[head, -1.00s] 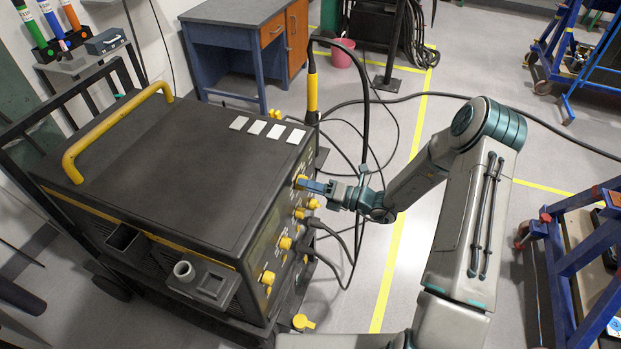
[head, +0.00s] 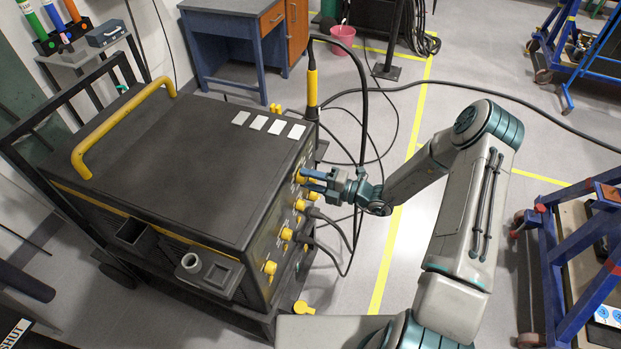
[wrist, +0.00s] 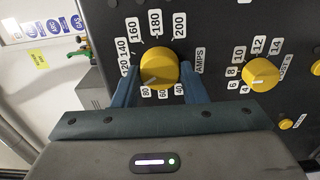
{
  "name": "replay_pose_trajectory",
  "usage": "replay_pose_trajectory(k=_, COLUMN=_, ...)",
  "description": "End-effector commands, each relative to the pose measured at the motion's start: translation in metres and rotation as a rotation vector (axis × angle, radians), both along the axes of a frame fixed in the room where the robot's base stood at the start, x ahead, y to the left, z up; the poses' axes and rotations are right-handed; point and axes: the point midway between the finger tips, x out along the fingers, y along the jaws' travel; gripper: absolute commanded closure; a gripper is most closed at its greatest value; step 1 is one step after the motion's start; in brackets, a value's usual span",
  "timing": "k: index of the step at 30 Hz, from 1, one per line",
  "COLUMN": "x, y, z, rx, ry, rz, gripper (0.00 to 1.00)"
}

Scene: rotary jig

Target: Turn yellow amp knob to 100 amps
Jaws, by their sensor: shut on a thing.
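The yellow amp knob (wrist: 158,62) is on the dark front panel in the wrist view, ringed by number labels from 40 to 200 and marked AMPS. A pale mark on its lower left points towards the labels near 80; the exact reading is hard to tell, and the 100 label is not readable. My gripper (wrist: 160,80) is shut on the knob, with a blue finger on each side. In the head view my gripper (head: 308,181) reaches the panel from the right, and the knob (head: 299,175) is partly hidden by the fingers.
A second yellow knob (wrist: 262,73) with labels from 4 to 14 sits close to the right in the wrist view. The black welding machine (head: 180,170) carries several more yellow knobs and cables below my gripper. A black torch cable (head: 362,100) hangs just behind the wrist.

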Motion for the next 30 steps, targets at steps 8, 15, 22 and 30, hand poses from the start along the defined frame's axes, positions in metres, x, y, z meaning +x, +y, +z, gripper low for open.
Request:
replay_pose_trajectory(k=8, x=0.000, y=0.000, z=-0.001, rx=-0.001, ry=0.003, rz=0.000, gripper=0.84)
replay_pose_trajectory(k=15, x=0.000, y=0.000, z=-0.001, rx=-0.002, ry=0.002, rz=0.000, gripper=0.40)
replay_pose_trajectory(k=22, x=-0.001, y=-0.002, z=-0.001, rx=-0.001, ry=0.000, rz=0.000, gripper=0.40)
replay_pose_trajectory(k=30, x=-0.013, y=-0.041, z=-0.003, rx=-0.004, ry=-0.001, rz=-0.005, gripper=0.40)
